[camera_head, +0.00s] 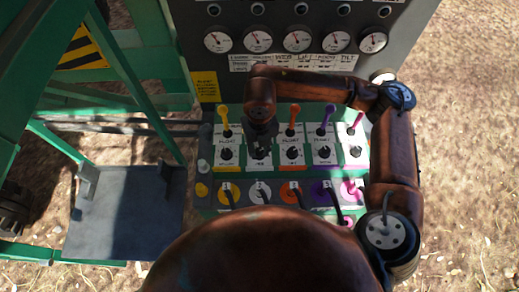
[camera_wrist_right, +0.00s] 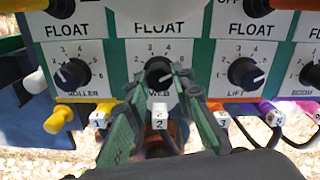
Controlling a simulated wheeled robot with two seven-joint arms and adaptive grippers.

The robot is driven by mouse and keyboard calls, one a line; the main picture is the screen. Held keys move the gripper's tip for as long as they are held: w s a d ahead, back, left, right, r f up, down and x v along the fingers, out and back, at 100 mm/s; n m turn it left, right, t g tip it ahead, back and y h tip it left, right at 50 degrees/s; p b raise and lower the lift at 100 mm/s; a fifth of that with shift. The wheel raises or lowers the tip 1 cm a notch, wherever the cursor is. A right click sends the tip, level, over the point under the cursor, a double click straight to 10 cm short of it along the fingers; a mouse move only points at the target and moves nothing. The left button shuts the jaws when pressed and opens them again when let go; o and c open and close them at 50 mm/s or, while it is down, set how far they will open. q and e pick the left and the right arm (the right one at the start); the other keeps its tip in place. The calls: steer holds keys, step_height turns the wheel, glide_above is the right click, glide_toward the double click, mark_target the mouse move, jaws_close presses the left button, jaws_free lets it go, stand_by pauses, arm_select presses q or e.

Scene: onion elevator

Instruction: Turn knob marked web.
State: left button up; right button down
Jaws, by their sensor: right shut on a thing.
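The black knob marked WEB (camera_wrist_right: 157,68) sits in the middle of the right wrist view, on a white plate with a numbered dial. A white mark on it points toward the lower right. My right gripper (camera_wrist_right: 160,79) has its two green-grey fingers on either side of this knob and is shut on it. In the head view my right gripper (camera_head: 260,148) is over the second column of the control panel (camera_head: 208,120), and its arm hides much of that column. My left gripper is not in view.
The ROLLER knob (camera_wrist_right: 72,74) and LIFT knob (camera_wrist_right: 244,73) flank the WEB knob closely. Below are numbered white cubes, including cube 2 (camera_wrist_right: 160,117), with coloured caps and black cables. Coloured levers, such as the orange one (camera_head: 293,115), stand above. A gauge row (camera_head: 297,41) is behind.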

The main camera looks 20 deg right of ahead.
mark_target(260, 151)
steer(key=c, duration=1.7)
jaws_free()
steer(key=shift+o, duration=0.2)
step_height(260, 151, up, 12)
